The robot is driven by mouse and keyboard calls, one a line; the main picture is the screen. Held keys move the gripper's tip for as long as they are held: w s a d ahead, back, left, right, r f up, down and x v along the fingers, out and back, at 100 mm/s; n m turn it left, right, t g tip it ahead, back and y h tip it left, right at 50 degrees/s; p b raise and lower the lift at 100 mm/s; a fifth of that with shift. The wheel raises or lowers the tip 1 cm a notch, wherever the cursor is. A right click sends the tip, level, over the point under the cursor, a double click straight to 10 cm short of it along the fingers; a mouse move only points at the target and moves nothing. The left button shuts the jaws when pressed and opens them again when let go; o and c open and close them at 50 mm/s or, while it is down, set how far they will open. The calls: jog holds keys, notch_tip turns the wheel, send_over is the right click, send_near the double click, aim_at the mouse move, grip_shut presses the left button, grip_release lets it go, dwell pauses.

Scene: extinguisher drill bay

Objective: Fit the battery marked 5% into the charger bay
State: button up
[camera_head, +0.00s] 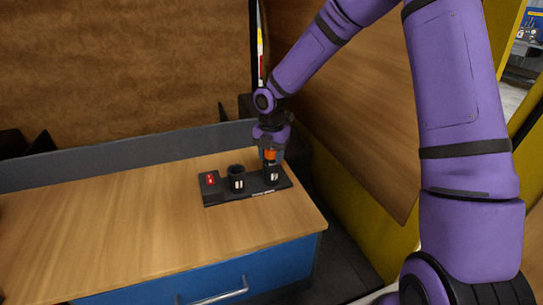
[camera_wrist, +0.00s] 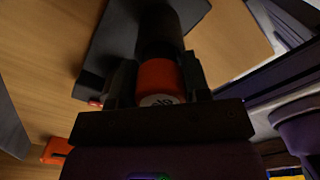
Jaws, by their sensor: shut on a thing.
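My gripper (camera_head: 270,148) is shut on an orange battery (camera_head: 270,155) above the right end of the black charger (camera_head: 253,188). The battery also shows between the fingers in the wrist view (camera_wrist: 158,76), with a pale end bearing a dark, partly hidden marking; I cannot read the number. The battery's lower end is at the mouth of the right round bay (camera_head: 272,174), in line with it; I cannot tell how far in it is. The left round bay (camera_head: 237,180) looks empty. A red marked patch (camera_head: 210,179) is at the charger's left end.
The charger sits on a wooden worktop (camera_head: 120,220) with a blue drawer front (camera_head: 220,275) and a grey back rail (camera_head: 110,160). A yellow-edged wood panel stands close on the right. An orange object (camera_wrist: 56,150) lies at lower left in the wrist view. The worktop's left is clear.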

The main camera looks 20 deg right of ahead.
jog(key=shift+f, duration=0.25)
dwell(0.5)
jog(key=o, duration=1.1)
notch_tip(320, 180, up, 11)
jog(key=shift+f, duration=0.15)
